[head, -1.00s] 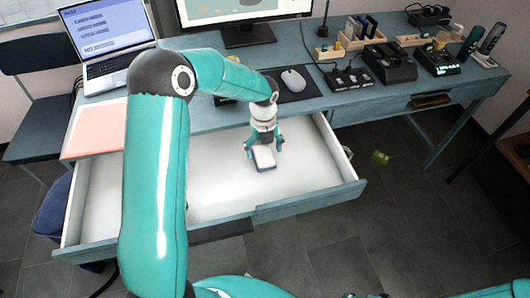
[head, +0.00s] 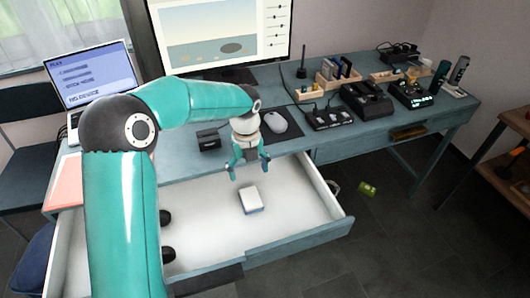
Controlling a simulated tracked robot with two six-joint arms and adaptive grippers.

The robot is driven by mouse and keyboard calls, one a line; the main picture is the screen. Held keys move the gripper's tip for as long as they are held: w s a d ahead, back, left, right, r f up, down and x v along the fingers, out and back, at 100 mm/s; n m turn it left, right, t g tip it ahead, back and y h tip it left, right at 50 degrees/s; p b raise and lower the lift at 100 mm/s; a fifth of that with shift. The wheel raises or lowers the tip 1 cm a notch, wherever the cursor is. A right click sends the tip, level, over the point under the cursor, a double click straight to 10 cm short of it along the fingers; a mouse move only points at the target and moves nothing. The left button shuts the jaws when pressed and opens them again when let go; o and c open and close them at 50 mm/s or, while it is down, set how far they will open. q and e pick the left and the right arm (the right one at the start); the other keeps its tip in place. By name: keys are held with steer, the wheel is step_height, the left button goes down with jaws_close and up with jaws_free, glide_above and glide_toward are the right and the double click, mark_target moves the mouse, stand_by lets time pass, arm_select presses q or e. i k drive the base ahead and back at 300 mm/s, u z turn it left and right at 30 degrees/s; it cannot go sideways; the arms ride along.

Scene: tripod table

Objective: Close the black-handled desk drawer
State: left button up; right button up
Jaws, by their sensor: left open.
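The desk drawer (head: 300,238) is pulled out, with a white interior and a blue-grey front panel. Its black handle (head: 208,280) shows at the bottom of the view, partly cut off by my left arm. A small white block with a dark lower edge (head: 250,198) lies on the drawer floor. My left gripper (head: 249,172) is open and empty, above the rear part of the drawer and behind the block, apart from it. My left arm hides the drawer's left part. My right gripper is not in view.
The desk (head: 190,162) carries a laptop (head: 92,85), a monitor (head: 225,35), a mouse (head: 275,122), a small black box (head: 208,140) and several chargers. A second, smaller drawer (head: 408,132) is at the right. A green item (head: 367,189) lies on the floor right of the open drawer.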

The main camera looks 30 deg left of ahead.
mark_target(210, 231)
steer(key=k, duration=1)
